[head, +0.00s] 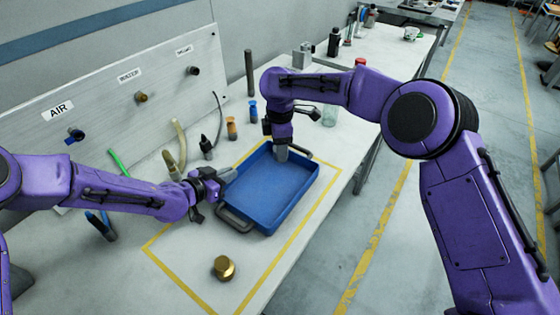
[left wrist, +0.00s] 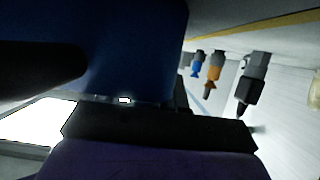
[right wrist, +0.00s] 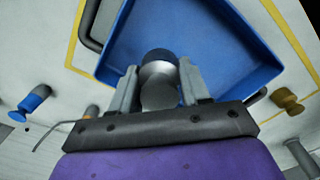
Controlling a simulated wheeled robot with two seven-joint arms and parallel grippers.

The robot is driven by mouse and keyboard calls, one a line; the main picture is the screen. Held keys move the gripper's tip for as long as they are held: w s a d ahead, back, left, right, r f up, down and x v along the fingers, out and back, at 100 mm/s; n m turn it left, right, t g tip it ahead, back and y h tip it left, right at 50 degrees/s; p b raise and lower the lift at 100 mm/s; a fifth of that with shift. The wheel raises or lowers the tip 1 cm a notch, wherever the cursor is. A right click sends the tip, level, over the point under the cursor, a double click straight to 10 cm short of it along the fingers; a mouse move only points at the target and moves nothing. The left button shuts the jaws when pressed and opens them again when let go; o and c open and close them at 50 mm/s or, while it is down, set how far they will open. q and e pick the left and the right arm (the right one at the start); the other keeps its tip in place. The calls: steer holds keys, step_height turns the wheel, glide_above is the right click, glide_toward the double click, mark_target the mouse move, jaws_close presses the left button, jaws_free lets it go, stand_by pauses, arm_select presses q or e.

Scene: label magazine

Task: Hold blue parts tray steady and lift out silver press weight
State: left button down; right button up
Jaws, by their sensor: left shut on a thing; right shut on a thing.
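The blue parts tray (head: 262,190) lies inside a yellow outline on the bench, with grey handles at its near and far ends. My left gripper (head: 228,175) is shut on the tray's left wall; the left wrist view shows the blue tray (left wrist: 130,45) close up, and the fingers are hard to make out there. My right gripper (head: 281,155) reaches down into the far part of the tray. In the right wrist view the silver press weight (right wrist: 160,88) sits between its two shut fingers. In the head view the gripper mostly hides it. I cannot tell whether it touches the tray floor.
A brass weight (head: 223,268) stands on the bench in front of the tray. Blue and orange fittings (head: 231,128) and hose ends stand left of and behind it, below a panel with labelled ports (head: 141,97). A clear jar (head: 329,115) stands beyond my right gripper.

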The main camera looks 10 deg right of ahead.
steer(key=shift+r, duration=0.9)
arm_select(q)
steer(key=c, duration=1.2)
jaws_free()
steer(key=shift+o, duration=0.2)
steer(key=v, duration=1.2)
arm_select(e)
steer(key=shift+r, duration=0.1)
